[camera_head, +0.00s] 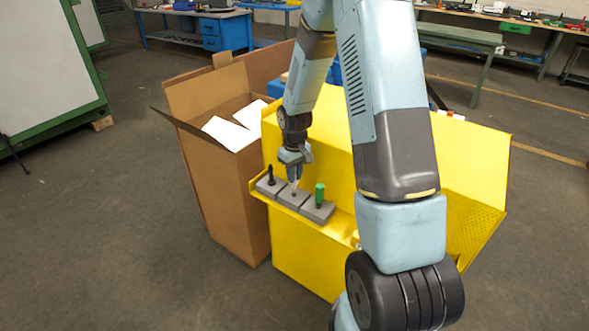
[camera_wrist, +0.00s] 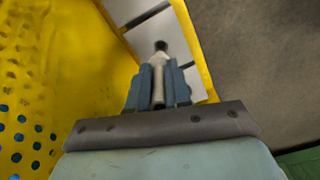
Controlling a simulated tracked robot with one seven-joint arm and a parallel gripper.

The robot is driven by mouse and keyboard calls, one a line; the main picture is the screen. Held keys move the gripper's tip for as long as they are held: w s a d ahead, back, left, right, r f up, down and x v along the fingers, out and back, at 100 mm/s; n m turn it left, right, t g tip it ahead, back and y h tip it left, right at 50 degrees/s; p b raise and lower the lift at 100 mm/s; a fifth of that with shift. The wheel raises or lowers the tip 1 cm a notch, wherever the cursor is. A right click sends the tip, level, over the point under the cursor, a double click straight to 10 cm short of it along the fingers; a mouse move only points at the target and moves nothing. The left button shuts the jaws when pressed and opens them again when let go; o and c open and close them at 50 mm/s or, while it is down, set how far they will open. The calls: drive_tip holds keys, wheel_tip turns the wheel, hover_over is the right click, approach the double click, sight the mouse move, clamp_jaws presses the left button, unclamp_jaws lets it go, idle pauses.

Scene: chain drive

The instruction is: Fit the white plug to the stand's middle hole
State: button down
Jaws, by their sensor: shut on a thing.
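My gripper (camera_head: 294,168) is shut on the white plug (camera_wrist: 158,62), which sits between the two blue fingers in the wrist view (camera_wrist: 158,85). In the head view, the gripper points down over the middle of the grey stand (camera_head: 317,211). The white plug's lower end shows just below the fingers, at the middle block (camera_head: 291,198). I cannot tell whether its tip is in the hole or just above it. A black plug (camera_head: 270,174) stands upright in the left block. A green plug (camera_head: 319,195) stands upright in the right block.
The stand rests on the front ledge of a yellow metal housing (camera_head: 300,245), whose yellow wall rises close behind my gripper. An open cardboard box (camera_head: 225,190) with white sheets stands to the left. The floor in front is clear.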

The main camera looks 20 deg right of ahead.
sight(294, 186)
drive_tip(key=shift+f, duration=0.75)
drive_tip(key=shift+f, duration=2)
idle(1.2)
drive_tip(key=c, duration=1)
unclamp_jaws()
drive_tip(key=shift+r, duration=0.15)
wheel_tip(294, 186, up, 13)
drive_tip(key=shift+r, duration=0.2)
